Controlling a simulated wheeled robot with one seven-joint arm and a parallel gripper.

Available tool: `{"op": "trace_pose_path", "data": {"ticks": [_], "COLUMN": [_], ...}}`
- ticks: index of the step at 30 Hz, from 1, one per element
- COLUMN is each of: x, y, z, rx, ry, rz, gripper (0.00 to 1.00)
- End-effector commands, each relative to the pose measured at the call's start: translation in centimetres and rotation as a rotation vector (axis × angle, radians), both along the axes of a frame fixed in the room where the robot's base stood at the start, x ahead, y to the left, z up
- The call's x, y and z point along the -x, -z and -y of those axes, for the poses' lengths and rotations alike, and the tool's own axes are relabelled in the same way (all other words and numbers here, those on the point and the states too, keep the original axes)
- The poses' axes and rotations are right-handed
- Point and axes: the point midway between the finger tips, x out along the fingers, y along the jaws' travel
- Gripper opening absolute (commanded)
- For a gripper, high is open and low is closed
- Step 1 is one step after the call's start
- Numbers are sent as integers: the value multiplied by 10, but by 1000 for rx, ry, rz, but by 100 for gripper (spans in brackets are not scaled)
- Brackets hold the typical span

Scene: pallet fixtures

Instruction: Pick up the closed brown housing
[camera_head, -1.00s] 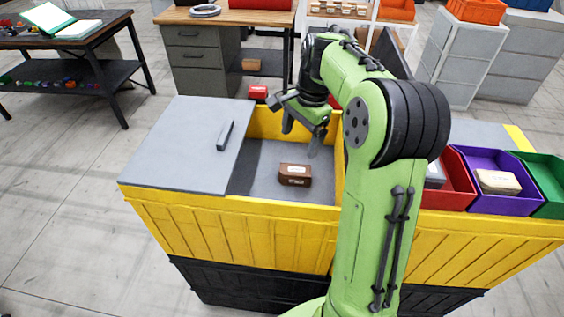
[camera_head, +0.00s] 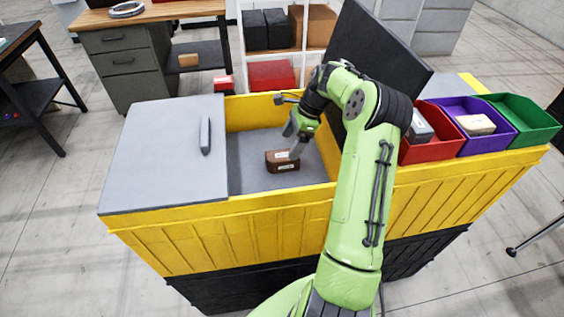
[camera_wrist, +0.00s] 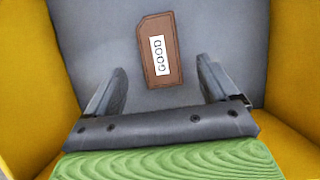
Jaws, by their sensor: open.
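The closed brown housing (camera_head: 283,160) lies on the grey floor of the yellow bin's open compartment in the head view. In the wrist view the brown housing (camera_wrist: 160,50) lies flat with a white label reading "GOOD" on top. My gripper (camera_head: 292,140) is inside the compartment, close to the housing. In the wrist view my gripper (camera_wrist: 163,80) is open, with the fingers spread wide to either side. The housing sits between and mostly beyond the fingertips, apart from both. The far fingertip is partly hidden in the head view.
The yellow bin (camera_head: 220,232) has walls around the compartment. A grey lid (camera_head: 165,155) with a handle covers its left part. A raised dark panel (camera_head: 378,58) stands behind my arm. Red (camera_head: 428,152), purple (camera_head: 490,142) and green (camera_head: 545,128) trays sit at right.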

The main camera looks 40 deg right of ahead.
Motion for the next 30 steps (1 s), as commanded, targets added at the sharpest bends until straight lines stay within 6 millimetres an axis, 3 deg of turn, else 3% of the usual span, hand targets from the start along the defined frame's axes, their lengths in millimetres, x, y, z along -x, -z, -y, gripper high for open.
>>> {"op": "trace_pose_path", "data": {"ticks": [12,20,30], "x": [-9,-10,-10], "y": [61,66,66], "z": [-20,-22,-21], "rx": [0,2,2], "ry": [-3,-1,-1], "rz": [-1,0,0], "gripper": [87,87,37]}}
